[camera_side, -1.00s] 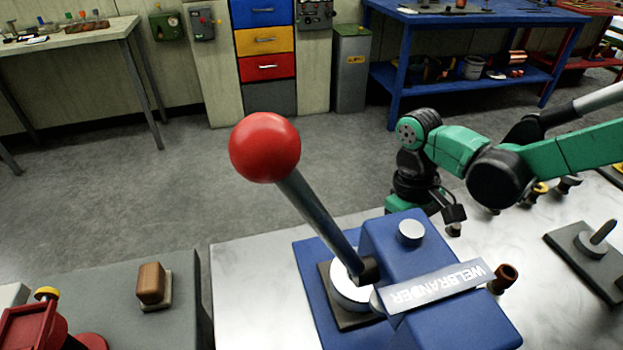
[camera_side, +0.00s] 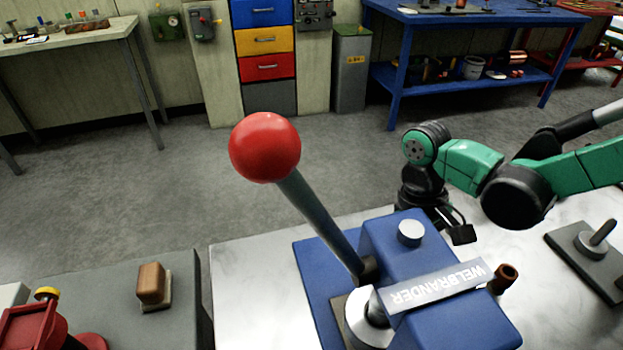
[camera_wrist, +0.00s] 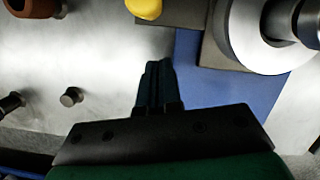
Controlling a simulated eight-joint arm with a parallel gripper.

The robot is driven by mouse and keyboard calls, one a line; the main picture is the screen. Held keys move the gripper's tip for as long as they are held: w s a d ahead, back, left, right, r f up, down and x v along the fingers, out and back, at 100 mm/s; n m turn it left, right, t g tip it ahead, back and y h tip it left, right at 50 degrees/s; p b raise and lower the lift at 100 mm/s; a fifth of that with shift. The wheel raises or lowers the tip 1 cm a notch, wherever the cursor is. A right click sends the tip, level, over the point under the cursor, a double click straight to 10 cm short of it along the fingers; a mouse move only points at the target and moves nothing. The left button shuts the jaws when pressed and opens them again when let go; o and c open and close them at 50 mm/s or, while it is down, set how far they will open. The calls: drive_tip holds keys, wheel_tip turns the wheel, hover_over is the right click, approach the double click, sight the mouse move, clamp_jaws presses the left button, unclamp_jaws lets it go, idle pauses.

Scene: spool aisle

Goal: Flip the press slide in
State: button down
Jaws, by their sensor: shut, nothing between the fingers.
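The blue press (camera_side: 445,322) labelled WELBRANDER stands on the metal table in the side view. Its lever rises to the left and ends in a red ball (camera_side: 264,147). The slide, a dark plate (camera_side: 339,312) with a pale round disc (camera_side: 362,332), sits low at the press's left side, partly under the body. The wrist view shows the round disc (camera_wrist: 245,45) at upper right and part of the blue base (camera_wrist: 190,75). My gripper (camera_wrist: 158,72) is shut and empty beside the blue base. In the side view my gripper (camera_side: 462,232) is behind the press, partly hidden.
A brown knob (camera_side: 506,273) sticks out at the press's right. A dark plate with a peg (camera_side: 598,240) lies at far right. A grey bench (camera_side: 110,290) at left holds a wooden block (camera_side: 151,283) and a red device (camera_side: 35,325). The wrist view shows a yellow knob (camera_wrist: 145,8).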

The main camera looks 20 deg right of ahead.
drive_tip(key=v, duration=1)
drive_tip(key=shift+w, duration=0.45)
drive_tip(key=s+d+r+m+t, duration=0.1)
drive_tip(key=s+d+m+t, duration=0.2)
drive_tip(key=d+t, duration=0.7)
drive_tip(key=d, duration=0.2)
drive_tip(key=shift+d+y, duration=0.3)
drive_tip(key=shift+y, duration=0.1)
